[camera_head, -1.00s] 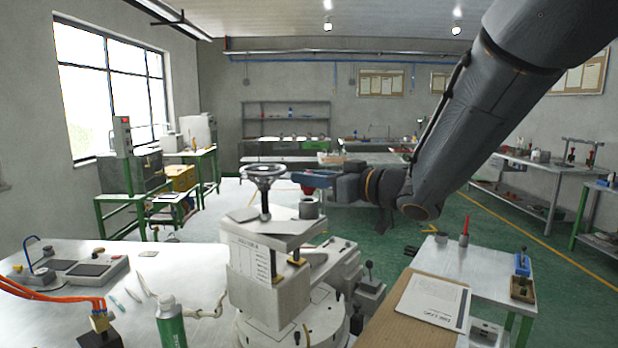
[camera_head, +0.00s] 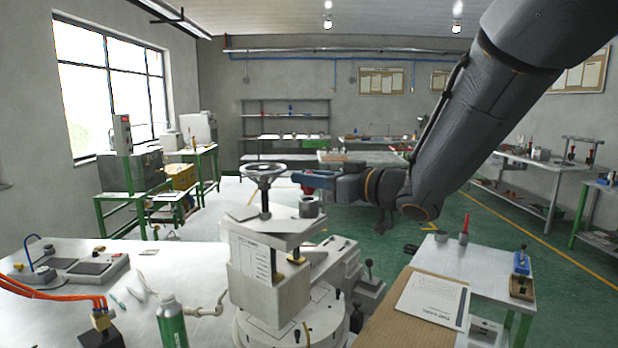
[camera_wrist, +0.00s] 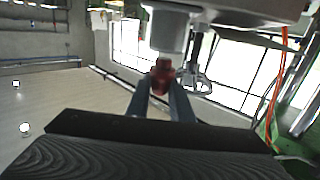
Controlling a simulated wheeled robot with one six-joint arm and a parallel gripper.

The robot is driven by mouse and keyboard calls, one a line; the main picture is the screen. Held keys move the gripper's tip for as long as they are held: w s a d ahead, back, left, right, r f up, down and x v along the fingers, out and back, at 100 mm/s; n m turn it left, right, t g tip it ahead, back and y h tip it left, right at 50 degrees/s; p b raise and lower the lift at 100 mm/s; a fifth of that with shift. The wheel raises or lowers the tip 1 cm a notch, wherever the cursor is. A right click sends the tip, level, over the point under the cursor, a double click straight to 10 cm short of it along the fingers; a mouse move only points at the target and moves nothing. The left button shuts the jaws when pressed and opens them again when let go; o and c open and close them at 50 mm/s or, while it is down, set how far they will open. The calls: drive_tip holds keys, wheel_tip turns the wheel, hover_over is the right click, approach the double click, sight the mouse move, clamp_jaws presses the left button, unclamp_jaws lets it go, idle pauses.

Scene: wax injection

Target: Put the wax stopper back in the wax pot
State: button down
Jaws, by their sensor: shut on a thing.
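My gripper (camera_head: 312,180) has blue fingers and is shut on the red wax stopper (camera_head: 309,189). The stopper shows between the two fingertips in the wrist view (camera_wrist: 162,76). The wax pot (camera_head: 309,208) is a small grey cylinder on top of the white injection machine (camera_head: 262,262). In the head view the stopper appears just above the pot's mouth. In the wrist view a grey cylinder that looks like the pot (camera_wrist: 168,32) is right beyond the stopper. I cannot tell whether they touch. The fingers hide part of the stopper.
A handwheel (camera_head: 265,172) on a post stands close left of the pot. A green bottle (camera_head: 171,322) and orange hoses (camera_head: 55,296) are on the left bench.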

drive_tip(key=shift+f+b, duration=0.5)
drive_tip(key=shift+f, duration=0.45)
drive_tip(key=c, duration=1.5)
unclamp_jaws()
drive_tip(key=b+v, duration=0.2)
drive_tip(key=v, duration=0.5)
drive_tip(key=shift+s+d, duration=0.25)
drive_tip(key=shift+d, duration=0.05)
